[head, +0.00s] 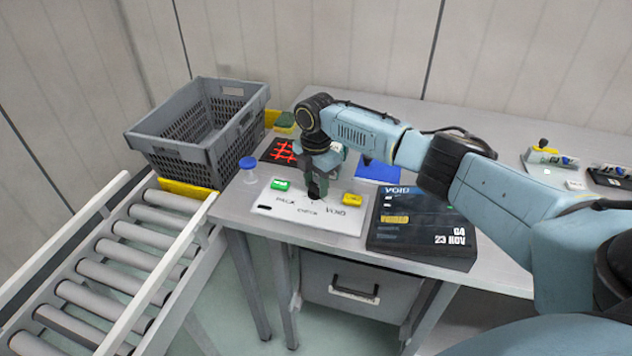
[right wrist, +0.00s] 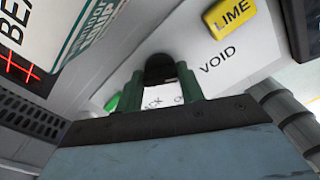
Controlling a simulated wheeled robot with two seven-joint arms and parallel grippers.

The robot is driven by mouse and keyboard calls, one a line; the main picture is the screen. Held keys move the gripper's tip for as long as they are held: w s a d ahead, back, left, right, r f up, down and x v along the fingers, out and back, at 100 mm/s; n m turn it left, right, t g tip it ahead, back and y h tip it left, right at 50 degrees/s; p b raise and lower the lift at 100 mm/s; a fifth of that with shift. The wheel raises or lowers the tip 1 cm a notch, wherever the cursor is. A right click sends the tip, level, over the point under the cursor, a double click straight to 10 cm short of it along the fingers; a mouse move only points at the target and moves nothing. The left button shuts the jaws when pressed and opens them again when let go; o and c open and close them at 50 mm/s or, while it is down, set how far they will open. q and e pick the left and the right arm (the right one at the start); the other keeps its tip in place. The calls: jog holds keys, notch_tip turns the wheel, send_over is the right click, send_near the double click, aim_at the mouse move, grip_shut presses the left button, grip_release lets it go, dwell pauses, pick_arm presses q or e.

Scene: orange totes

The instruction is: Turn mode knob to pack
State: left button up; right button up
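The mode knob is a small black knob on a white panel (head: 275,208) on the grey table. Lettering around it includes CHECK and VOID; a word at the left is hard to read. My right gripper (head: 318,186) points down over the knob and covers most of it in the head view. In the right wrist view the dark knob (right wrist: 160,68) lies between the two green fingers of my right gripper (right wrist: 160,84). The fingers are apart, close on either side; whether they press on it I cannot tell. The knob's pointer is hidden. My left gripper is not in view.
A green block (head: 281,185) and a yellow LIME block (head: 352,199) sit on the panel. A blue-capped container (head: 248,166), a grey crate (head: 180,149) and a roller conveyor (head: 110,276) are to the left.

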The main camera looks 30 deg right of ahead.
jog(key=shift+c, duration=0.8)
jog(key=shift+r+m+p, duration=0.15)
jog(key=shift+m+p, duration=0.25)
jog(key=shift+p, duration=0.15)
jog(key=m+p, duration=0.3)
jog(key=p, duration=0.1)
jog(key=shift+m, duration=0.4)
jog(key=m+p, duration=0.4)
jog(key=m, duration=0.1)
jog(key=m+p, duration=0.1)
jog(key=m, duration=0.3)
jog(key=shift+s+p, duration=0.1)
jog(key=shift+p, duration=0.25)
jog(key=m+p, duration=0.1)
jog(key=m, duration=0.2)
jog(key=shift+m, duration=0.3)
jog(key=m+p, duration=0.1)
jog(key=m, duration=0.2)
jog(key=shift+a+m, duration=0.1)
jog(key=shift+m, duration=0.2)
jog(key=shift+m+p, duration=0.3)
jog(key=shift+m, duration=1.3)
